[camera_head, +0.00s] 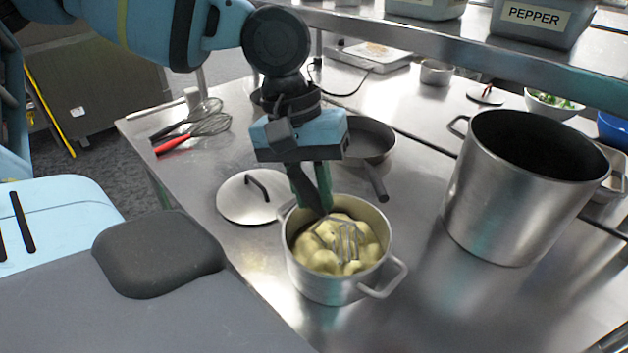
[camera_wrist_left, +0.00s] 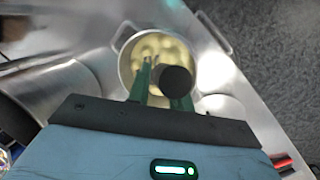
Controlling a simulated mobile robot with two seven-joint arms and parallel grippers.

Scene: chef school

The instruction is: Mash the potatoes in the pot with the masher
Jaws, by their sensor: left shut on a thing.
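A steel pot (camera_head: 331,288) with two handles stands on the steel table and holds several pale yellow potatoes (camera_head: 322,261). My left gripper (camera_head: 312,192) is above the pot, shut on the masher (camera_head: 348,240) by its dark handle. The masher is tilted, with its wire head inside the pot at the potatoes; I cannot tell how firmly it presses on them. In the left wrist view, the black handle end (camera_wrist_left: 175,80) shows between the green fingers, with the pot (camera_wrist_left: 125,68) beyond. My right gripper is not in view.
A lid (camera_head: 247,203) lies left of the pot and a frying pan (camera_head: 371,139) stands behind it. A tall stockpot (camera_head: 510,205) stands to the right. Whisks (camera_head: 205,125) lie at the table's left edge. A shelf (camera_head: 480,45) crosses the back.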

